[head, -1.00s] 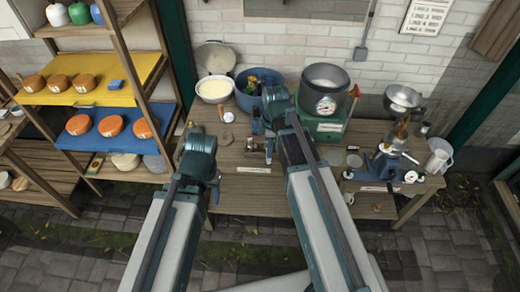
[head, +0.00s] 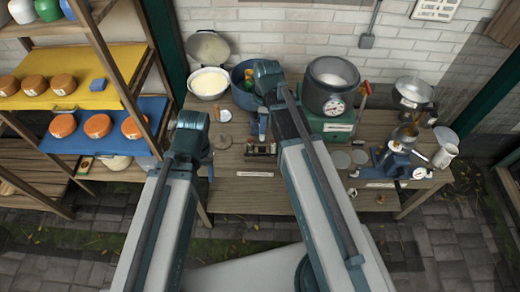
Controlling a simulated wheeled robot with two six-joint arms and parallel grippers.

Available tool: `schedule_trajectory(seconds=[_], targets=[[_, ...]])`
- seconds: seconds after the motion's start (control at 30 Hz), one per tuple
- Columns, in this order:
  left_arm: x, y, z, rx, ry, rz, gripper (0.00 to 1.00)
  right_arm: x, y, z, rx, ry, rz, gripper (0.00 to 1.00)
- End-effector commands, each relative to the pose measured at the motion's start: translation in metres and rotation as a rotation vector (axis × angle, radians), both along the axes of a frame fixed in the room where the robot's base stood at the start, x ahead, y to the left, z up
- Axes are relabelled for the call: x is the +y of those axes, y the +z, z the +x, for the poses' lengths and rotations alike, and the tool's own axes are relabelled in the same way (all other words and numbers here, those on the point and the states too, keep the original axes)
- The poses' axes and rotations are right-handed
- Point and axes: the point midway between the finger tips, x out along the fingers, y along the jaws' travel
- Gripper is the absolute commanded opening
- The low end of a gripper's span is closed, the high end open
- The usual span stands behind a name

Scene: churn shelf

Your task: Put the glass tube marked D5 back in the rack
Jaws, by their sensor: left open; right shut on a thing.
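A small rack (head: 262,150) with pale tube tops stands on the wooden table, left of its middle. My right gripper (head: 262,136) points down just above and behind the rack. It is shut on a thin thing, which looks like the glass tube but is mostly hidden by the gripper; no D5 mark can be read. Whether it touches the rack, I cannot tell. My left gripper (head: 210,174) is open and empty by the table's left front edge, apart from the rack.
Behind the rack are a blue tub (head: 242,88), a white bowl (head: 209,83) and a large grey pot (head: 331,85) on a green scale. A blue device (head: 392,162) and a white jug (head: 444,155) stand right. A cheese shelf (head: 70,95) is at left. The table's front is mostly clear.

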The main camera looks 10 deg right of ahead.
Motion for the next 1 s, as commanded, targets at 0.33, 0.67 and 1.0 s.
schedule_trajectory(seconds=[0.33, 0.67, 1.0], targets=[[0.000, -0.023, 0.000, 0.000, -0.002, 0.000, 0.56, 0.000, -0.023, 0.000, 0.000, 0.000, 0.000, 0.00], [0.000, -0.065, 0.000, 0.000, -0.002, 0.001, 0.56, 0.000, -0.065, 0.000, 0.000, 0.000, 0.000, 0.00], [0.000, -0.077, 0.000, 0.000, -0.001, 0.001, 0.56, 0.000, -0.077, 0.000, 0.000, 0.000, 0.000, 0.00]])
